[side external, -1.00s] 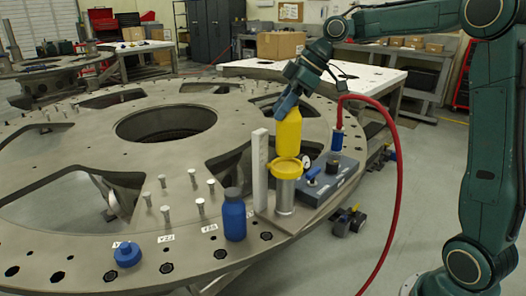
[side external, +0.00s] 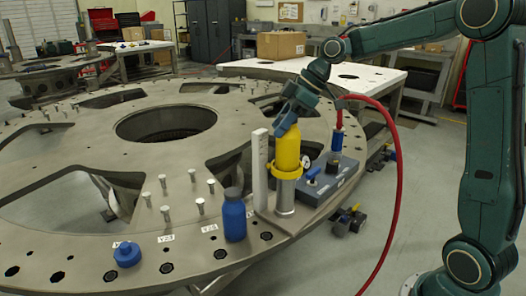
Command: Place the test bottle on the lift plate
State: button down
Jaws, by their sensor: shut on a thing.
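The yellow test bottle (side external: 287,150) is upright, with its top in my gripper (side external: 287,122). My gripper is shut on it from above, and the jaws hide its neck. The bottle's lower end is at the yellow lift plate (side external: 284,174), which tops a shiny metal cylinder (side external: 285,197). The bottle's base is down at or inside the yellow rim. I cannot tell whether it bears on the plate.
A white upright post (side external: 259,170) stands close left of the cylinder. A blue bottle (side external: 234,218) and a blue cap (side external: 127,254) sit on the turret plate (side external: 75,225). A grey control box (side external: 318,183) with a red hose (side external: 400,190) is at right.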

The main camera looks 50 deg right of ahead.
jog(key=shift+f, duration=0.1)
jog(key=c, duration=0.9)
grip_release()
jog(key=shift+c, duration=0.2)
jog(key=v, duration=1.2)
jog(key=shift+a, duration=0.1)
